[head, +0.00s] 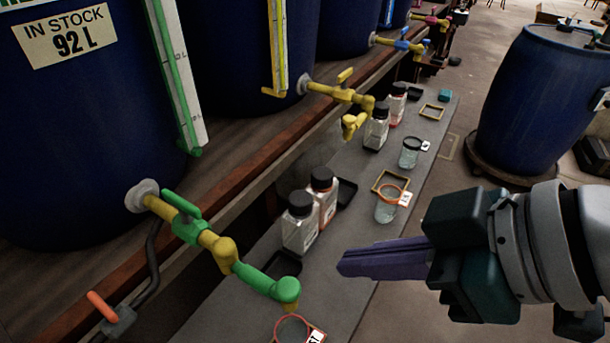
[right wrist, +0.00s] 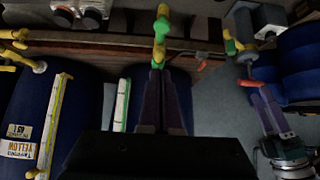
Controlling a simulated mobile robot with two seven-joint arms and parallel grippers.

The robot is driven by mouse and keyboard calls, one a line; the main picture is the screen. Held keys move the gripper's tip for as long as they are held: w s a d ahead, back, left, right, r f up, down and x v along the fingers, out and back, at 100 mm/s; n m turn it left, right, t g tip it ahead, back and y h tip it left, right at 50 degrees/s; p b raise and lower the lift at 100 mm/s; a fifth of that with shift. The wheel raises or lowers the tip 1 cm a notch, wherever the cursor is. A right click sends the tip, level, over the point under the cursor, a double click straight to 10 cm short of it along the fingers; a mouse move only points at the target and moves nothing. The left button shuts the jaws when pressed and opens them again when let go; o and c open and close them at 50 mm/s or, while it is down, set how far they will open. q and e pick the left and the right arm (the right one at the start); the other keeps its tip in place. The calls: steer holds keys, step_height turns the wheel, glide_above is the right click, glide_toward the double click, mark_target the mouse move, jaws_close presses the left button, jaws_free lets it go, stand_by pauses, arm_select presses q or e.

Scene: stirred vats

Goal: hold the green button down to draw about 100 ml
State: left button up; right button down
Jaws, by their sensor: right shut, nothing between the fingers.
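A blue vat (head: 80,130) has a yellow tap with a green lever (head: 182,205) and a green spout (head: 285,290). I cannot make out a separate green button.
Bottles with black caps (head: 300,222) and another orange-rimmed jar (head: 388,205) stand on the grey shelf (head: 340,285). A yellow tap (head: 345,95) juts out farther back. An orange-handled valve (head: 103,307) is at lower left. A blue barrel (head: 540,95) stands at right.

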steer(key=shift+a+f, duration=0.1)
steer(key=shift+f, duration=0.1)
steer(key=b, duration=0.4)
glide_above(282, 282)
steer(key=s+d, duration=0.2)
step_height(282, 282, down, 8)
steer(key=shift+w+r, duration=0.15)
steer(key=shift+r, duration=0.1)
steer(key=shift+d+f+b, duration=0.2)
steer(key=shift+f+b, duration=0.1)
steer(key=shift+f, duration=1.45)
